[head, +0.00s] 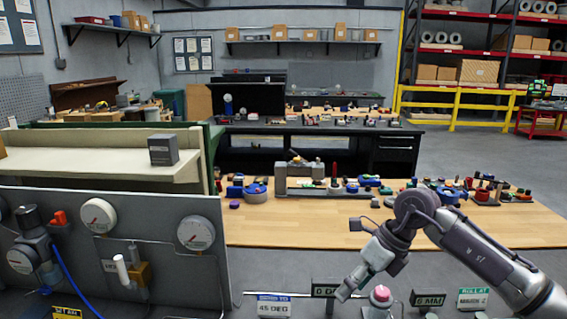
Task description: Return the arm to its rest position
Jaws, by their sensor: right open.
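My right arm (480,250) comes in from the lower right, bends at a raised elbow and reaches down and left. My right gripper (350,286) is at its end, low in the picture right of centre. It is open, and I see nothing held in it. A pinkish-red knob (380,294) shows just right of and below the gripper; I cannot tell whether they touch. A valve actuator (30,245) with a blue hose is on the grey panel (90,270) at the left, well apart from the gripper. My left gripper is not in view.
Gauges (195,233) and a white handle (122,270) are on the left panel. Small signs (273,305) line the bottom edge. A wooden table (300,225) with several coloured parts stands beyond my arm. Grey floor (280,270) lies between.

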